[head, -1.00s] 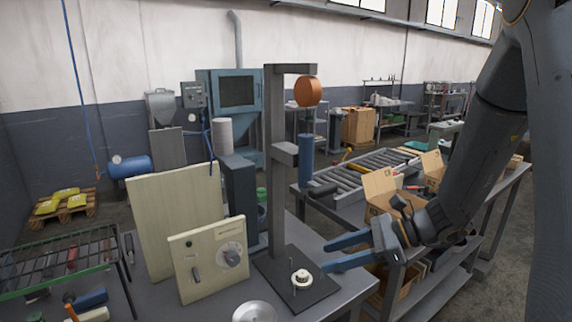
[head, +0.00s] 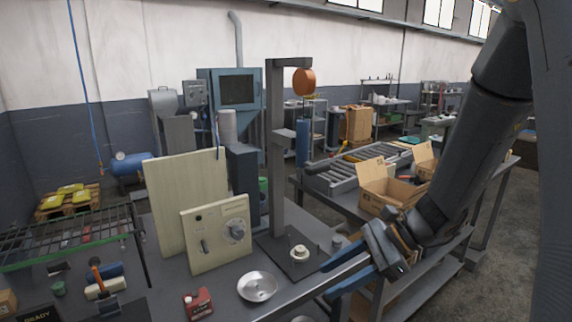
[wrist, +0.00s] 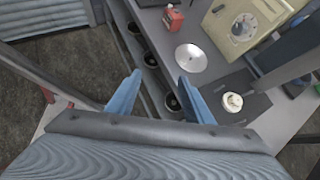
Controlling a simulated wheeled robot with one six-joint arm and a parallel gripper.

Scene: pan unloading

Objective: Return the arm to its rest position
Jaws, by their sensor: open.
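My gripper (head: 336,277) is at the right front of the workbench in the head view, its two blue fingers spread with nothing between them. In the wrist view the fingers (wrist: 154,92) point toward the bench edge and a lower shelf. A shallow metal pan (head: 257,286) lies on the bench to the left of my gripper; it also shows in the wrist view (wrist: 191,58). A small cream round piece (head: 299,253) sits on the dark base plate of the press stand (head: 277,160), apart from the fingers.
A cream control box (head: 217,234) with a dial stands left of the stand. A red can (head: 198,303) is near the front. A roller conveyor (head: 352,168) and cardboard boxes (head: 386,190) are behind my arm. Several dark round items are on the shelf below the bench.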

